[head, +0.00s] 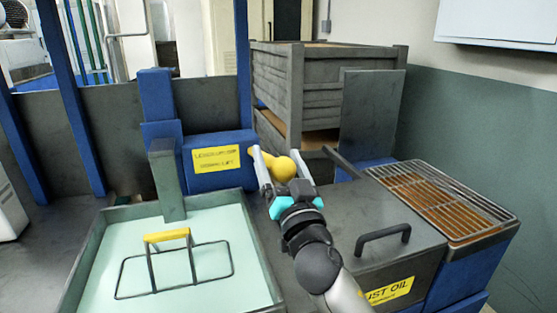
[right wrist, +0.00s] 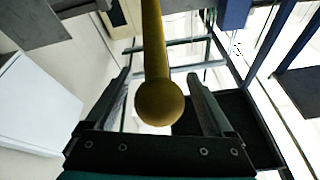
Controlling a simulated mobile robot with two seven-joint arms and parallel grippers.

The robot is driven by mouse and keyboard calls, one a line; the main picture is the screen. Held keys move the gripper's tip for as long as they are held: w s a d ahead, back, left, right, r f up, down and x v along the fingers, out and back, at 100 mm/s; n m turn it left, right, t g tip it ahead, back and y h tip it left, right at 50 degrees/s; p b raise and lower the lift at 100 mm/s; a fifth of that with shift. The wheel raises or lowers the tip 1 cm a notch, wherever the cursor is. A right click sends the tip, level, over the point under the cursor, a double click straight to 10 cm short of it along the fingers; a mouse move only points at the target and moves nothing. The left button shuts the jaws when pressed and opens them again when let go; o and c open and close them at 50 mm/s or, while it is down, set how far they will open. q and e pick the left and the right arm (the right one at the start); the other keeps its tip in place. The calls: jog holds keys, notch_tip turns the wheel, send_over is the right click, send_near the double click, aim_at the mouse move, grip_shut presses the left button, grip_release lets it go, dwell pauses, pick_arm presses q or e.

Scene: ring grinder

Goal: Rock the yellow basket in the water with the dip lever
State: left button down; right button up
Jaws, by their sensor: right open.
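The dip lever (head: 284,168) is a yellow rod ending in a round knob, beside the blue block at the tank's back right. My right gripper (head: 279,153) is open, with its fingers on either side of the knob. In the right wrist view the lever (right wrist: 158,100) stands between the two fingers with gaps on both sides. The basket (head: 167,236) has a yellow handle bar and a thin dark wire frame. It sits in the pale green water (head: 200,292) of the grey tank (head: 88,250). My left gripper is not in view.
A grey lidded box with a black handle (head: 383,238) and a "JUST OIL"-like label stands right of the tank. A wire rack over a brown tray (head: 450,205) lies further right. Stacked grey crates (head: 290,85) and blue posts (head: 72,95) stand behind.

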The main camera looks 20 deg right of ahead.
jog(key=shift+s, duration=0.1)
jog(key=b+v, duration=0.1)
jog(key=v, duration=0.8)
jog(key=shift+f, duration=0.2)
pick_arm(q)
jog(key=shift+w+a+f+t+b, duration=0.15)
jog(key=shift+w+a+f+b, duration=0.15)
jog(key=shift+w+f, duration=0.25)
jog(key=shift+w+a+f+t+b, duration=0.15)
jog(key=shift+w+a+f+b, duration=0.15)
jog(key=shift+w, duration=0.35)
pick_arm(e)
send_near(286, 181)
jog(key=shift+s, duration=0.1)
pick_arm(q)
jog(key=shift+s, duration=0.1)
